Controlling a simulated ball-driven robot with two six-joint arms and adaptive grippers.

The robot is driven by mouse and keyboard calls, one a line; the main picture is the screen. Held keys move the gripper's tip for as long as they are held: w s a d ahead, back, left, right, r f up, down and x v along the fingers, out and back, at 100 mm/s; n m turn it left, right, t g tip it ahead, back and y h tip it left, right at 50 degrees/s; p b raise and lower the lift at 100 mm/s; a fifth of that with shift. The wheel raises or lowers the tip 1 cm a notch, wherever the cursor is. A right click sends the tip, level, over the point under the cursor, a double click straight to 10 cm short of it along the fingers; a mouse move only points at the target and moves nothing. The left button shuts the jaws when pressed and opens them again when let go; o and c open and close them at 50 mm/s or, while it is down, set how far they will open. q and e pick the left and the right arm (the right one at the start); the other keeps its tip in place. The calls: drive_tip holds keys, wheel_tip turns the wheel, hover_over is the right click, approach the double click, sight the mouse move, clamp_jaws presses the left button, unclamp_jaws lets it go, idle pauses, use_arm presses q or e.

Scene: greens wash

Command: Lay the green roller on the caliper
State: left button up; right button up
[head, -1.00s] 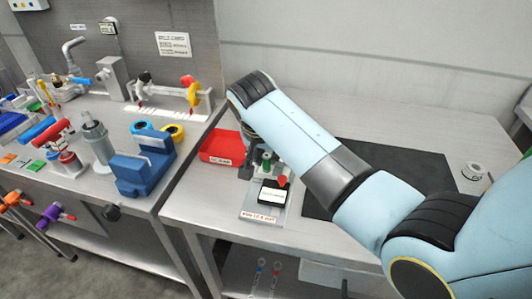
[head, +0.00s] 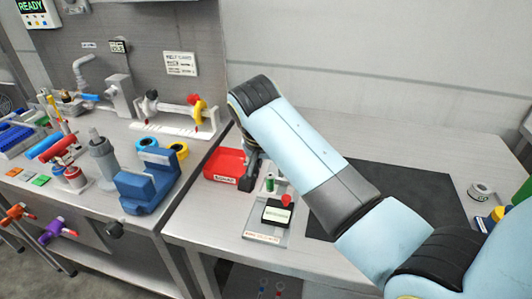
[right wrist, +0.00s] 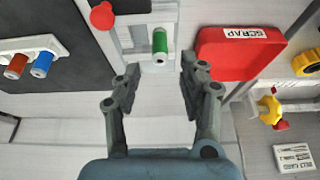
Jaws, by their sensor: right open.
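The caliper (head: 267,233) is a light grey plate with a black display box and a red knob, on the right-hand bench. The green roller (head: 270,184) is at its far end; in the right wrist view the roller (right wrist: 160,41) lies over the pale caliper frame (right wrist: 137,38). I cannot tell its exact contact. My right gripper (right wrist: 159,72) is open and empty, its fingers apart on either side, short of the roller. In the head view it is mostly hidden behind my right forearm. My left gripper is not in view.
A red scrap tray (head: 226,164) sits close beside the caliper. A dark mat (head: 420,195) lies right of it; the wrist view shows red and blue rollers on a white holder (right wrist: 28,47). A blue fixture (head: 148,182) stands on the left bench.

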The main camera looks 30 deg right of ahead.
drive_tip(key=v, duration=0.8)
drive_tip(key=shift+r, duration=0.2)
drive_tip(key=shift+s+a, duration=0.1)
